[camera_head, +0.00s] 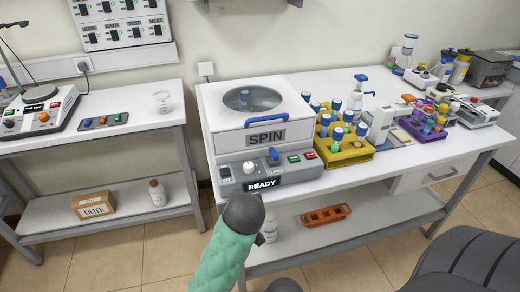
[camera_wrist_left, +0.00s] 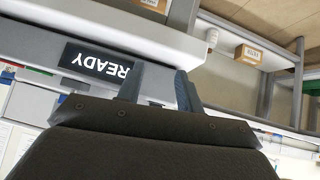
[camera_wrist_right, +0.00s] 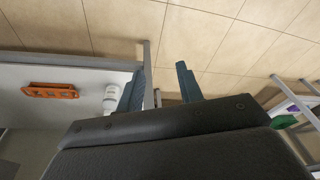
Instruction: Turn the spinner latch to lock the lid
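The white spin machine's lid (camera_head: 246,98), with its round window and blue handle, is down. The blue spinner latch (camera_head: 273,157) stands roughly upright on the grey front panel, above the lit READY display (camera_head: 262,184). A green-sleeved arm of mine reaches up in front of the machine; I cannot make out a gripper at its end in the head view. In the left wrist view my left gripper (camera_wrist_left: 159,70) is open and empty beside the READY display (camera_wrist_left: 97,62); the latch is not clear there. In the right wrist view my right gripper (camera_wrist_right: 159,68) is open and empty above the floor.
A yellow rack (camera_head: 343,152) with blue-capped tubes stands right of the machine, a purple rack (camera_head: 424,125) farther right. An orange rack (camera_head: 325,215) and a white bottle (camera_head: 269,230) are on the lower shelf. A grey-edged side table (camera_head: 92,136) stands left.

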